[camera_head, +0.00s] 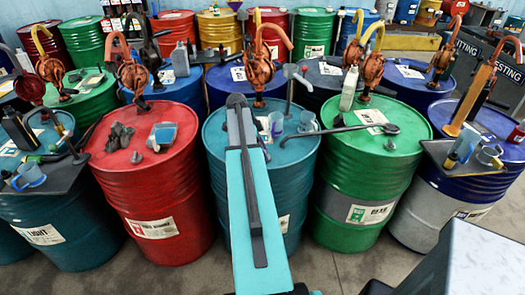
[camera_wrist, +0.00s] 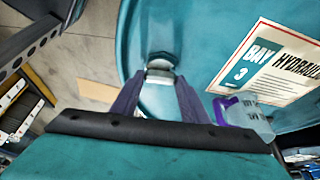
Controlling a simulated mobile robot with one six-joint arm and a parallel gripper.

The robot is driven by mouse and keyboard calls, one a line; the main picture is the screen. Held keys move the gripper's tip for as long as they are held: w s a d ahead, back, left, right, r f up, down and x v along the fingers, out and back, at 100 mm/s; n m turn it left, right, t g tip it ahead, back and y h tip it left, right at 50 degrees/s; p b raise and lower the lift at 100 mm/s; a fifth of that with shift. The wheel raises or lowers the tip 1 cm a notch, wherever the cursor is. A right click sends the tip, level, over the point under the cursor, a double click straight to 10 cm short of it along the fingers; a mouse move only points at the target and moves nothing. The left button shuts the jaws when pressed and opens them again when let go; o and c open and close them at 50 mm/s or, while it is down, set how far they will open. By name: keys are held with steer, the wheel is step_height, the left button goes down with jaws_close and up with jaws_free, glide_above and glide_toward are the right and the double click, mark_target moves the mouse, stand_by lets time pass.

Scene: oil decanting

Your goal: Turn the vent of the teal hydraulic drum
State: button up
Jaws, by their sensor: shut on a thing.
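The teal drum (camera_head: 302,165) stands in the middle of the front row in the head view, with my arm reaching over its top. In the wrist view, its teal top (camera_wrist: 195,35) carries a paper label (camera_wrist: 268,65) reading "BAY 3 HYDRAULIC". A small pale metal vent (camera_wrist: 160,66) sits near the drum's rim. My gripper (camera_wrist: 160,78) has its two fingers converging on this vent, shut on it. Fingertip contact is partly hidden by the fingers. In the head view my arm hides the gripper and vent.
A clear measuring cup with a purple handle (camera_wrist: 248,112) stands on the teal drum, right of my fingers. A long-handled tool (camera_head: 330,131) overhangs from the green drum.

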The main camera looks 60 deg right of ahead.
steer(key=shift+s+a+f+n+b, duration=0.1)
steer(key=shift+n+b, duration=0.3)
steer(key=shift+b, duration=0.05)
steer(key=n+t+b, duration=0.1)
steer(key=n+b, duration=0.1)
steer(key=shift+s+a+n+h, duration=0.1)
steer(key=shift+n+h, duration=0.2)
steer(key=shift+h, duration=0.1)
steer(key=n+t+b, duration=0.1)
steer(key=n, duration=0.1)
steer(key=n+b, duration=0.1)
steer(key=n, duration=0.1)
steer(key=shift+s+n+t+h, duration=0.15)
steer(key=shift+n+t+h, duration=0.25)
steer(key=n+t, duration=0.1)
steer(key=n, duration=0.1)
steer(key=n+b, duration=0.1)
steer(key=n, duration=0.1)
steer(key=shift+s+n+t, duration=0.15)
steer(key=shift+n+t, duration=0.15)
steer(key=shift+t, duration=0.1)
steer(key=shift+s+n+t+y+b, duration=0.15)
steer(key=shift+n+t, duration=0.3)
steer(key=shift+n, duration=0.8)
steer(key=shift+w+n+t+y+b, duration=0.2)
steer(key=shift+n+t, duration=0.25)
steer(key=shift+n, duration=0.8)
steer(key=shift+s, duration=0.2)
steer(key=o, duration=1.1)
steer(key=shift+c, duration=0.2)
